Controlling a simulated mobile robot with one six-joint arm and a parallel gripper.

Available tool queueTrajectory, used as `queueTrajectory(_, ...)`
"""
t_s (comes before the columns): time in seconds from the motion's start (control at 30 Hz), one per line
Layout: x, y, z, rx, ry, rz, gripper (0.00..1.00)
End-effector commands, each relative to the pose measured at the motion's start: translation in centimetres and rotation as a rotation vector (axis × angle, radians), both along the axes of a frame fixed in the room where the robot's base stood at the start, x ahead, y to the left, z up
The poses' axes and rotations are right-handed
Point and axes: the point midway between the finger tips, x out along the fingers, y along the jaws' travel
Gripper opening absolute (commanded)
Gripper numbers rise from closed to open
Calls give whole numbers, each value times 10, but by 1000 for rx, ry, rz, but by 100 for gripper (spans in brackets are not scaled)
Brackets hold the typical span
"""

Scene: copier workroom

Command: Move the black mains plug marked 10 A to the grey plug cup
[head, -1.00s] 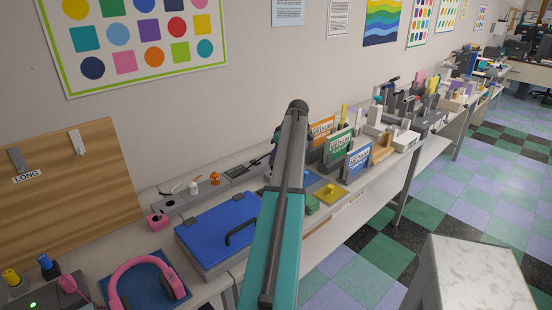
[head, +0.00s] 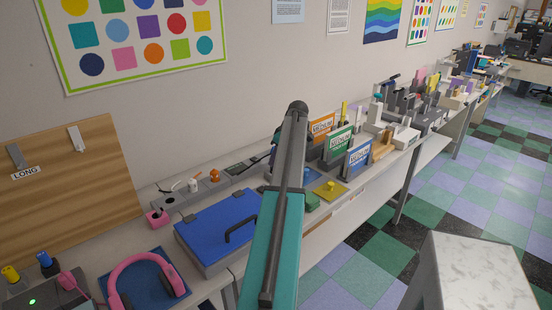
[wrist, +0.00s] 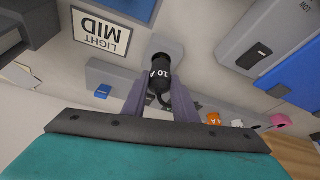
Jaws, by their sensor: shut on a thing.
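In the wrist view, the black plug (wrist: 160,72) marked 10 A in white is between the fingers of my gripper (wrist: 156,92). The fingers are shut on it and its dark cable hangs between them. A grey rounded shape (wrist: 169,44) shows just beyond the plug's far end and may be the grey plug cup. I cannot tell whether the plug touches it or is inside it. In the head view, my own arm hides the gripper and the plug.
In the head view, a blue-lidded box (head: 215,222), pink headphones (head: 122,270) and upright sign cards (head: 357,158) crowd the bench.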

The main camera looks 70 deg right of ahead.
Motion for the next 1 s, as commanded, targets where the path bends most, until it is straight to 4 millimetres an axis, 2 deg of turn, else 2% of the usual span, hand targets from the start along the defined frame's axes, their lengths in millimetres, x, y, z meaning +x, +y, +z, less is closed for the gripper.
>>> queueTrajectory(1.0, 0, 0, -17, -1, 0, 0, 4)
